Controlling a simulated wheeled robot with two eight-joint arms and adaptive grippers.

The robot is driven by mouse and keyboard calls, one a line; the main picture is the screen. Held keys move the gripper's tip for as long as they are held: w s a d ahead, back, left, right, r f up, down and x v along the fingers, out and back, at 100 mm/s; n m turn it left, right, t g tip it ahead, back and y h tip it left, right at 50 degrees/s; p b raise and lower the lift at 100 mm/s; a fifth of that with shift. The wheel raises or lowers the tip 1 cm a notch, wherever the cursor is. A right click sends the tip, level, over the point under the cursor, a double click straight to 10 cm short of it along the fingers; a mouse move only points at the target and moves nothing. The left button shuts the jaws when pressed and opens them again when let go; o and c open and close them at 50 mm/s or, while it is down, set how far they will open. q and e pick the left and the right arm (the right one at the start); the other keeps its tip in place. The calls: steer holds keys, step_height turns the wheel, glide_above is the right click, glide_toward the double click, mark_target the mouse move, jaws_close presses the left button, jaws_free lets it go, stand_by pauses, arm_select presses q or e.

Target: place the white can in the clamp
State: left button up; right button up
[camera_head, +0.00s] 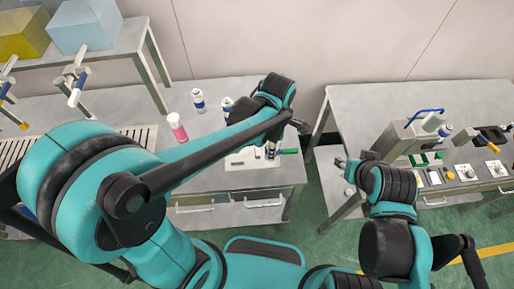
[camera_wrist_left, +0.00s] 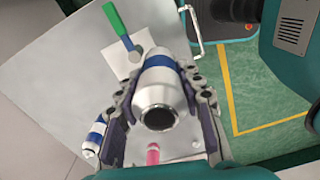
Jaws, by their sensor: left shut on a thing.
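My left gripper (camera_wrist_left: 160,100) is shut on the white can (camera_wrist_left: 158,78), which has a blue band and its round open top toward the wrist camera. The clamp's green handle (camera_wrist_left: 115,18) and metal arm show just beyond the can, over a white plate (camera_wrist_left: 112,67). The can hides much of the clamp, so I cannot tell whether it sits in it. In the head view the green handle (camera_head: 289,151) lies at the table's right side, and my left arm hides most of the gripper there. My right gripper (camera_head: 343,165) is away from the can, over the gap between tables; its fingers are too small to judge.
A pink can (camera_head: 177,127), a white-and-blue can (camera_head: 198,100) and another (camera_head: 227,105) stand on the left table (camera_head: 200,160). The right table (camera_head: 365,105) holds a crimping station (camera_head: 405,138) and small parts. A rear shelf holds a yellow box (camera_head: 22,35) and a blue box (camera_head: 85,25).

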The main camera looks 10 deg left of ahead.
arm_select(q)
steer(key=shift+w+a+f+b, duration=0.6)
steer(key=shift+w+a+f, duration=0.15)
steer(key=shift+a+f, duration=0.95)
steer(key=shift+w+a+f+b, duration=0.55)
steer(key=shift+w+a+f, duration=0.25)
steer(key=shift+a+f, duration=0.95)
steer(key=shift+w+a+f+b, duration=0.6)
steer(key=shift+w+a+f, duration=0.15)
steer(key=shift+a+f, duration=0.95)
steer(key=shift+d+f, duration=0.1)
steer(key=shift+d, duration=0.05)
steer(key=shift+s, duration=0.1)
steer(key=shift+f, duration=0.15)
steer(key=o, duration=1.2)
